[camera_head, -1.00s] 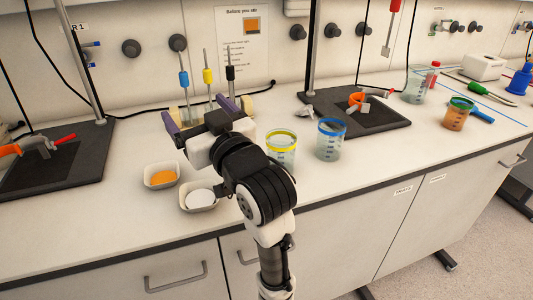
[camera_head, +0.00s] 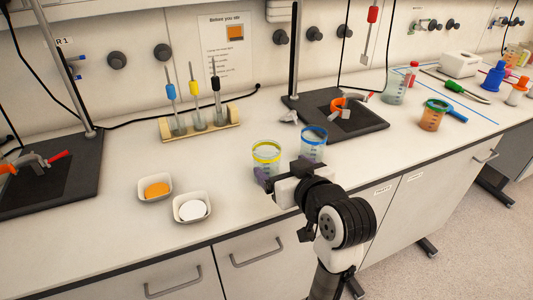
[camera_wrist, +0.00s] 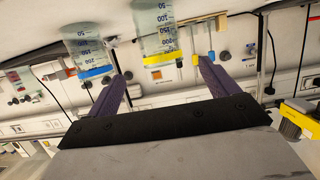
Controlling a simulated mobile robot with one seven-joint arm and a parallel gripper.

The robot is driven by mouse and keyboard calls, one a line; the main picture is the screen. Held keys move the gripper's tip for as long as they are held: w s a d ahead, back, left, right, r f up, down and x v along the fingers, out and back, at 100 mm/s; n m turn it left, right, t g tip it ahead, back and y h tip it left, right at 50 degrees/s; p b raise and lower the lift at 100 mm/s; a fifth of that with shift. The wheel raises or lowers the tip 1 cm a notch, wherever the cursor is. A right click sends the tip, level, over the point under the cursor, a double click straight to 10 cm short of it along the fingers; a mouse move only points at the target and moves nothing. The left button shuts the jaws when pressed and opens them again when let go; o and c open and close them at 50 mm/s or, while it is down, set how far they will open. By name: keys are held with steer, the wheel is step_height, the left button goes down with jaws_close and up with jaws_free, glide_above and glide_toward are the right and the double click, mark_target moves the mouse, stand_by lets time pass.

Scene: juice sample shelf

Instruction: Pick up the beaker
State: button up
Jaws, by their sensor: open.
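A clear beaker with a yellow rim (camera_head: 266,155) stands upright on the bench; a clear beaker with a blue rim (camera_head: 313,140) stands to its right and a little farther back. My gripper (camera_head: 282,172) is low at their near side, partly covering their lower parts. In the wrist view my gripper (camera_wrist: 161,72) has its two purple fingers spread. The yellow-rimmed beaker (camera_wrist: 153,30) appears upside down between the finger directions, ahead of the tips. The blue-rimmed beaker (camera_wrist: 88,48) lies beyond the left finger. Nothing is held; whether a finger touches glass I cannot tell.
Two white dishes, one with orange (camera_head: 155,188) and one with white contents (camera_head: 193,208), sit to the left. A wooden rack (camera_head: 200,126) stands behind. A dark stand base (camera_head: 365,125), an orange-filled beaker (camera_head: 433,117) and another clear beaker (camera_head: 396,88) are farther right.

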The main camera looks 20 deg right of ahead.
mark_target(273, 159)
steer(key=x, duration=0.5)
steer(key=shift+w, duration=0.25)
steer(key=x, duration=0.1)
steer(key=p+x, duration=0.1)
steer(key=x, duration=0.2)
steer(key=shift+w+a+r+p, duration=0.1)
steer(key=shift+w+r+p, duration=0.15)
steer(key=shift+w+p, duration=0.15)
steer(key=shift+w+f, duration=0.2)
steer(key=shift+w, duration=0.25)
steer(key=c, duration=1.4)
steer(key=shift+r, duration=0.15)
steer(key=shift+r+b, duration=0.55)
steer(key=shift+r, duration=9.3)
